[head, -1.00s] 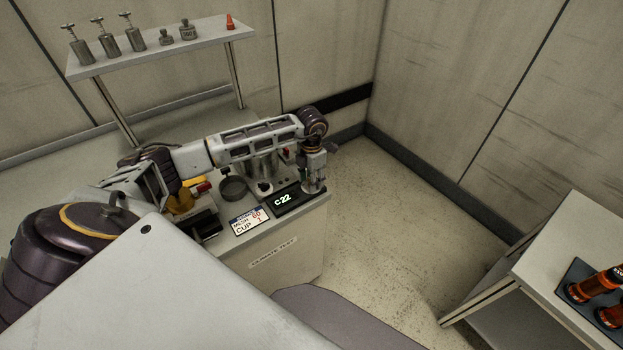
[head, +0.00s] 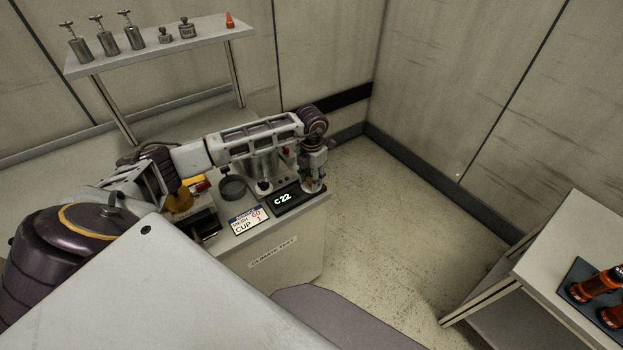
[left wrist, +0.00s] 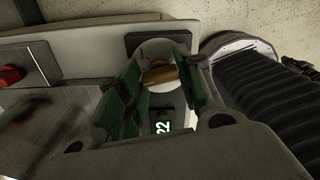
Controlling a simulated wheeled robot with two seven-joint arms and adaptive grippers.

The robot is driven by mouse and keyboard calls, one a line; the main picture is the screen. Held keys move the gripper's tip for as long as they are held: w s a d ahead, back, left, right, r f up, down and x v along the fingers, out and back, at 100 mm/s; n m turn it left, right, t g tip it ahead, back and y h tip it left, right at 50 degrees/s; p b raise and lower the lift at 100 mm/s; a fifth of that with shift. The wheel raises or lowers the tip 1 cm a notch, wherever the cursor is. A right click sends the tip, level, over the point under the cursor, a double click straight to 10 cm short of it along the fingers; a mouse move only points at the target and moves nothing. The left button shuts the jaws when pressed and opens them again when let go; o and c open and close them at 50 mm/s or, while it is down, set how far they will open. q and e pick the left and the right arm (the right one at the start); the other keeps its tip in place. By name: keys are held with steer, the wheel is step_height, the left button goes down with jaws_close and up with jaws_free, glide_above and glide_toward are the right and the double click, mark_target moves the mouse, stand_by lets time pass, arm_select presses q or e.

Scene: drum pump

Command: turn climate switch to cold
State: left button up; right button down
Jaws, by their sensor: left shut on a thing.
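The climate switch shows in the left wrist view as a brass-brown handle (left wrist: 160,75) on a pale round base, between my green-padded fingers. My left gripper (left wrist: 158,92) is shut on this handle. In the head view the left gripper (head: 312,184) points down at the front right corner of the counter, and it hides the switch there. A black display (head: 284,199) reading "C22" stands just left of the gripper. Its digits also show in the left wrist view (left wrist: 162,128). I cannot read which setting the handle points to. My right gripper is not in view.
A "CLIMATE TEST" label (head: 272,252) is on the counter front. A mesh and cup card (head: 247,221) and a dark round cup (head: 233,188) are near my forearm. A shelf (head: 160,46) with metal weights stands behind. A side table (head: 560,270) holds orange-black items.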

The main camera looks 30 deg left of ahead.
arm_select(q)
steer(key=n, duration=0.6)
steer(key=shift+b, duration=0.4)
stand_by(0.3)
steer(key=o, duration=1)
steer(key=shift+r, duration=6)
